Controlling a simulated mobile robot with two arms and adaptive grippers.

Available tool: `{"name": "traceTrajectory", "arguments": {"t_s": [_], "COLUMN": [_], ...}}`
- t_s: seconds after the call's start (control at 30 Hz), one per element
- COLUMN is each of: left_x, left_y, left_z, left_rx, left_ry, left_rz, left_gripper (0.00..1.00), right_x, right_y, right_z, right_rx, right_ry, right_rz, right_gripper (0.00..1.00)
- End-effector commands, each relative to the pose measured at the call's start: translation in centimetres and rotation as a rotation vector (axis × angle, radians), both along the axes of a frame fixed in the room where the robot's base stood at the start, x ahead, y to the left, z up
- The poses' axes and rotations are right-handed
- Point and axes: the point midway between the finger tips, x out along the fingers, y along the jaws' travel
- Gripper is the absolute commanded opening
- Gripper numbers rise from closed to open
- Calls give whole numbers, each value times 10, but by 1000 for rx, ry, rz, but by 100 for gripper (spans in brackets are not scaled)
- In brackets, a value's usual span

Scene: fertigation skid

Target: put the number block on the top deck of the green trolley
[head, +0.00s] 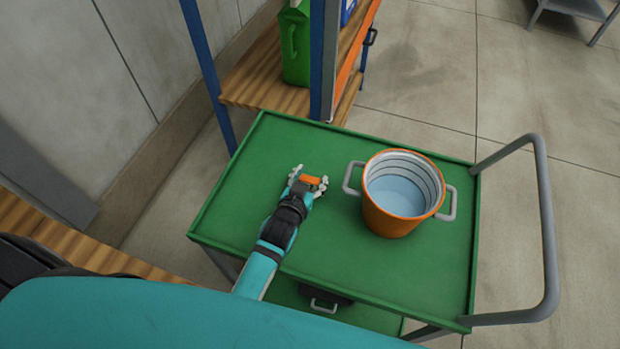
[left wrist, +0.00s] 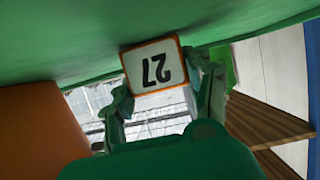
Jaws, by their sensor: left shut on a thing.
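The number block (head: 314,180) is small and orange-edged in the head view. In the left wrist view the block (left wrist: 154,66) shows a white face with an upside-down 27. My left gripper (head: 308,184) is shut on it, with a finger at each side in the wrist view. The green trolley's top deck (head: 270,150) lies below the gripper, which is over its left half. The deck (left wrist: 110,30) fills the top of the wrist view, close to the block; I cannot tell whether they touch. My right gripper is not in view.
An orange pot (head: 395,222) with two grey handles stands on the deck, right of my gripper. The trolley's grey push handle (head: 545,220) is at the right. A wooden shelf rack (head: 250,85) with a green canister (head: 295,45) stands behind. The deck's left and front parts are clear.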

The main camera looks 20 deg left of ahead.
Motion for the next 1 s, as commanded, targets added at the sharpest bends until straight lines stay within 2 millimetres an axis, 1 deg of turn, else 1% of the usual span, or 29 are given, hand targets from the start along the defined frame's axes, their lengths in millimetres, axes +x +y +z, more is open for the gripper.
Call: {"name": "traceTrajectory", "arguments": {"t_s": [0.03, 0.1, 0.13, 0.3, 0.53, 0.67, 0.77, 1.0], "left_x": [0, 0, 0, 0, 0, -1, -15, -64], "left_y": [0, 0, 0, 0, 0, 0, 1, 2], "left_z": [-3, -5, -5, -4, -4, 3, 5, 24], "left_rx": [0, -1, -1, 0, 0, 0, 0, -1], "left_ry": [1, 0, 0, 1, 1, 0, 3, 4], "left_rz": [0, 0, 0, 0, 0, 0, 0, 0], "left_gripper": [24, 24, 52, 74, 74, 74, 74, 74], "right_x": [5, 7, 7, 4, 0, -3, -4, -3], "right_y": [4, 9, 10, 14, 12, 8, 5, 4], "right_z": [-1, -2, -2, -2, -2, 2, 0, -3], "right_rx": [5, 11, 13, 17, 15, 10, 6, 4], "right_ry": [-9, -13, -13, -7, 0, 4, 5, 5], "right_rz": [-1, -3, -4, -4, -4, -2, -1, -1], "right_gripper": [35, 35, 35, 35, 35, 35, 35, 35]}}
